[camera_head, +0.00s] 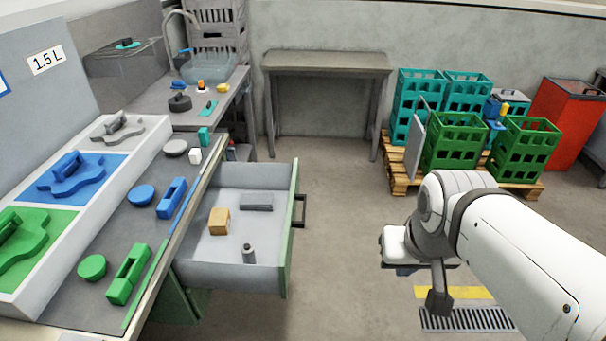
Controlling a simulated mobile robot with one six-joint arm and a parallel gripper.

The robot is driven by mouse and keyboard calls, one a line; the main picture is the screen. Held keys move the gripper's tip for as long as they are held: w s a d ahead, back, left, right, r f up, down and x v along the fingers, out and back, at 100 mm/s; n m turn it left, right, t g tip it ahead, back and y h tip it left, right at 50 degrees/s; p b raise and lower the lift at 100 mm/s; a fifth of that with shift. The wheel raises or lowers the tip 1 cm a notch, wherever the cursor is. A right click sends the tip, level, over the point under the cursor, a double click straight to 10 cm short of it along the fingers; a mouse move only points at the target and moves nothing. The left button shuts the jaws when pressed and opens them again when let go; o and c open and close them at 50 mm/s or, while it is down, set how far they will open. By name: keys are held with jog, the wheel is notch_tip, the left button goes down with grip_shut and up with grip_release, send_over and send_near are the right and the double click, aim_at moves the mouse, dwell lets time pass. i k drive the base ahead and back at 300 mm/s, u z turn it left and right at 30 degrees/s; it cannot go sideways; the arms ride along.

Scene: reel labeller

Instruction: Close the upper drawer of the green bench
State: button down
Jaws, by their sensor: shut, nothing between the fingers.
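The green bench (184,282) stands at the left, its dark worktop seen from above. Its upper drawer (272,272) is pulled well out to the right, with grey walls, a green front and a dark handle (300,210). Inside the drawer lie a tan block (219,221), a dark grey bar (256,202) and a small dark bottle-like item (248,253). My gripper (438,302) is right of the drawer, apart from the handle, over the floor. It points downward, shut and empty; its fingers are small and partly hidden by the wrist.
Blue and green parts, including a green block (128,274), lie on the worktop. Green crates (455,145) and teal crates (415,90) stand on a pallet (398,180) at the back right, beside a red bin (565,115). The floor between drawer and gripper is clear.

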aim_at(202, 259)
jog(key=z, duration=0.05)
jog(key=i, duration=1)
jog(key=u, duration=0.05)
